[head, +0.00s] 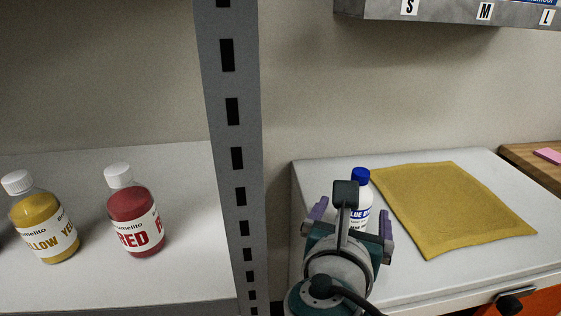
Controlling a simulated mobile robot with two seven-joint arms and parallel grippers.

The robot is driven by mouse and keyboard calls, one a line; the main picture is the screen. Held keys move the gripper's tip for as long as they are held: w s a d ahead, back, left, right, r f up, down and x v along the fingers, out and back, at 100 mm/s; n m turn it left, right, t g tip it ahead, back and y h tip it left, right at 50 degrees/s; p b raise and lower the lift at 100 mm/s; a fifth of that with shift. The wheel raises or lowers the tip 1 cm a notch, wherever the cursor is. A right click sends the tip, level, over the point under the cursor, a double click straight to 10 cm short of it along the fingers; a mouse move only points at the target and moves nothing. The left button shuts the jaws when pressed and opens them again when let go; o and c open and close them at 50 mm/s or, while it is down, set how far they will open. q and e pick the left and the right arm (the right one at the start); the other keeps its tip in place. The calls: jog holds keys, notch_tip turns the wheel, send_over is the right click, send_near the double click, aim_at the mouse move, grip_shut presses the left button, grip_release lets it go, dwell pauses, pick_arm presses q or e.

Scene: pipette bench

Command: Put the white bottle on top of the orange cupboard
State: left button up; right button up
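The white bottle (363,212) has a blue cap and a label with "BLUE" on it. It is upright above or on the pale top (430,283) of the orange cupboard, whose orange front (545,303) shows at the lower right. I cannot tell whether its base touches the top, as my gripper hides its lower part. My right gripper (350,224) is in front of the bottle with its purple fingers spread wide. There is a visible gap between the bottle and the finger on the right. My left gripper is out of view.
A yellow mat (455,210) lies beside the bottle. A grey perforated post (232,130) stands left of the cupboard. Beyond it, a yellow bottle (43,225) and a red bottle (134,212) stand on a pale shelf. A grey rack (450,20) overhangs at upper right.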

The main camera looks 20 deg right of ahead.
jog(key=s+d+f+m+g+y, duration=0.1)
jog(key=s+f+m+g, duration=0.15)
jog(key=s+m, duration=0.4)
jog(key=s+f+m+g+y, duration=0.1)
jog(key=s+m+g, duration=0.2)
jog(key=s+m, duration=0.3)
jog(key=s+a+r+m+g+y, duration=0.1)
jog(key=s+a+r+m+y, duration=0.4)
jog(key=s+m, duration=0.4)
jog(key=a+m+y, duration=0.1)
jog(key=m+y, duration=0.1)
jog(key=m, duration=0.2)
jog(key=shift+s+r+g+y, duration=0.3)
jog(key=shift+r+g+y, duration=0.05)
jog(key=shift+r+y, duration=0.05)
jog(key=shift+a, duration=0.1)
